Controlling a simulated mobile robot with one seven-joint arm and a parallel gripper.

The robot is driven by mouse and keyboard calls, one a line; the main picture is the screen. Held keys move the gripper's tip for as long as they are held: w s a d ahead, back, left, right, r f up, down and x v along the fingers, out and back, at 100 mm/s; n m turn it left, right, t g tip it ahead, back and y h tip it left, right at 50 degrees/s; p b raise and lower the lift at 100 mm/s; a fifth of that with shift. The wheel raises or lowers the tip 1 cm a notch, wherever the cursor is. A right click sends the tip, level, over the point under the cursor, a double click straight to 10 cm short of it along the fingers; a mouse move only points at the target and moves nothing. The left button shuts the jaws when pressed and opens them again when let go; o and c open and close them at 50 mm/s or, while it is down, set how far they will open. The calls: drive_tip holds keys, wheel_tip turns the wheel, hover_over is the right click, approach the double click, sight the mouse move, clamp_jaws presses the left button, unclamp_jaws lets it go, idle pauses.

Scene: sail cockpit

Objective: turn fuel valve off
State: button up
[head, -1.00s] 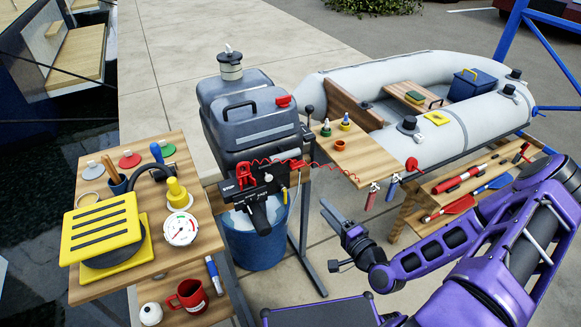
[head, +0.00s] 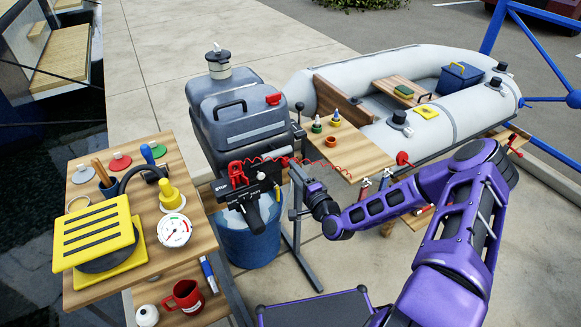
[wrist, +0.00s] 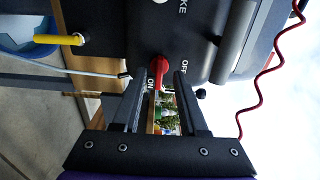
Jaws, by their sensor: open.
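The fuel valve's red lever (wrist: 158,72) shows in the wrist view on the black outboard motor (wrist: 110,25), with ON and OFF printed on either side. The lever points down in the picture, close to the ON mark. My gripper (wrist: 158,76) is open, with one finger on each side of the lever's end; I cannot tell whether either finger touches it. In the head view my gripper (head: 294,172) is at the right side of the motor (head: 258,190). The valve lever cannot be made out there.
A red coiled cord (wrist: 270,65) hangs right of the valve in the wrist view. A yellow-ended part (wrist: 58,40) sticks out at left. A blue bucket (head: 247,242) stands under the motor. A wooden table (head: 350,150) and inflatable boat (head: 440,115) are at right.

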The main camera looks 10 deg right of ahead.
drive_tip(key=shift+x, duration=1.2)
clamp_jaws()
